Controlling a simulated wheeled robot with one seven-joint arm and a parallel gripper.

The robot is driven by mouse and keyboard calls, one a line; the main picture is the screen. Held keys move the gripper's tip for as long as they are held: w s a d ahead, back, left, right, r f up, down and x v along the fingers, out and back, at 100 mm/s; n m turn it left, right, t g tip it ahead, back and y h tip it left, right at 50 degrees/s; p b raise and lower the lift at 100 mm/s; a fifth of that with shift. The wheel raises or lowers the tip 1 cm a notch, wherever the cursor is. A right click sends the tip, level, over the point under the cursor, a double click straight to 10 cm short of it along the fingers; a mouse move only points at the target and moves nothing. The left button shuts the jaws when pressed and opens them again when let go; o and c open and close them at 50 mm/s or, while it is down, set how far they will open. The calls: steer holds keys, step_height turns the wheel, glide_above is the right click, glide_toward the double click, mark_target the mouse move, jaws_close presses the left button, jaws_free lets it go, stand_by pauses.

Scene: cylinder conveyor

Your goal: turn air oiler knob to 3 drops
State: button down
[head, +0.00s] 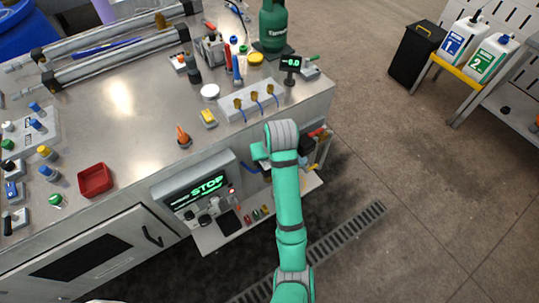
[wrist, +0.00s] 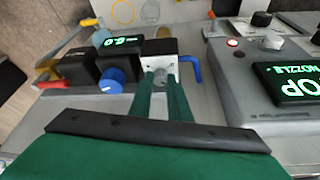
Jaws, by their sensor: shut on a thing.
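In the wrist view, the green fingers of my gripper (wrist: 160,92) reach forward to a small white-faced unit (wrist: 184,50). They are shut on a small grey knob (wrist: 160,76) on its front, which appears to be the air oiler knob. The fingers hide the knob's sides, and I cannot read a drop setting. A blue knob (wrist: 112,80) on a dark unit is just left of the fingers. In the head view, my arm hides the gripper and the knob.
A grey control box (wrist: 262,92) with a lit green screen is close on the right. A blue bent fitting (wrist: 190,68) sits just right of the white unit. Yellow and red handles (wrist: 47,78) are on the left. The bench top (head: 120,110) carries many small items.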

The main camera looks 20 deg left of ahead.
steer(key=m, duration=0.2)
steer(key=m+h, duration=0.1)
steer(key=m, duration=0.1)
steer(key=m+t+h, duration=0.1)
steer(key=m, duration=0.1)
steer(key=shift+a+r, duration=0.15)
steer(key=shift+a, duration=0.1)
steer(key=shift+m+h, duration=0.3)
steer(key=shift+m, duration=0.3)
steer(key=shift+a+m+h, duration=0.15)
steer(key=shift+m+h, duration=0.15)
steer(key=shift+m, duration=0.7)
steer(key=shift+w+m+h, duration=0.1)
steer(key=shift+m+h, duration=0.4)
steer(key=shift+m, duration=0.7)
steer(key=c, duration=1.7)
jaws_free()
steer(key=shift+o, duration=0.2)
